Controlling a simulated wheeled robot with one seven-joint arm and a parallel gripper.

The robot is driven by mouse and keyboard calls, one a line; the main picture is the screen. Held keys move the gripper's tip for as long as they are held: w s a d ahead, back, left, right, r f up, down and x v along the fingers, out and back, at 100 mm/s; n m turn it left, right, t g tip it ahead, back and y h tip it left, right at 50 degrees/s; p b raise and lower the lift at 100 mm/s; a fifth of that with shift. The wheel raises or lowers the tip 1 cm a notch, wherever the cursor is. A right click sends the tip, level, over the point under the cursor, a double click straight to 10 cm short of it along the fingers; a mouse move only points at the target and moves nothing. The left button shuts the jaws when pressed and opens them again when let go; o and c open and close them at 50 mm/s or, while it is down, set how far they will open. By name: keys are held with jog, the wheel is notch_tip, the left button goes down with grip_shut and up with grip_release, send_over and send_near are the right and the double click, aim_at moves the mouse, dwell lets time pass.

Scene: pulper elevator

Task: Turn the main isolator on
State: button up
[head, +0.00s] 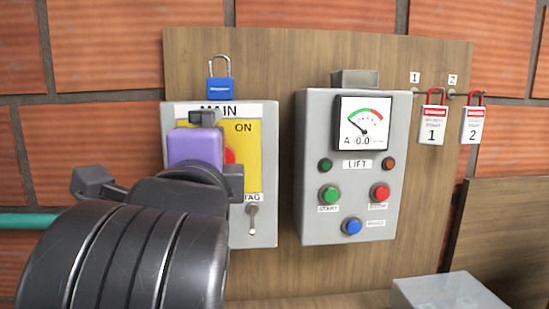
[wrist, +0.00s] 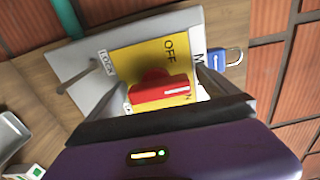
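The main isolator is a grey box (head: 262,215) with a yellow plate (head: 247,145), marked ON at its upper right in the head view. Its red handle (head: 230,156) is mostly hidden there behind my gripper (head: 207,122). In the wrist view the red handle (wrist: 160,90) lies lengthwise left to right on the yellow plate (wrist: 125,60). OFF is readable above it; the ON marking is largely covered. My gripper (wrist: 155,85) is open, with one finger either side of the handle. I cannot tell whether the fingers touch it.
A blue padlock (head: 221,88) is above the isolator. A small metal lever (head: 252,220) projects low on its front. The lift control box (head: 400,165) with dial and buttons stands to the right. Two red-shackled padlocks, 1 (head: 432,125) and 2 (head: 473,126), hang farther right.

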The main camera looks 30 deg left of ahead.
jog(key=shift+s+d+f, duration=0.1)
jog(key=shift+s+d, duration=0.1)
jog(key=b+v, duration=0.1)
jog(key=v, duration=0.6)
jog(key=shift+s, duration=0.25)
jog(key=shift+a, duration=0.1)
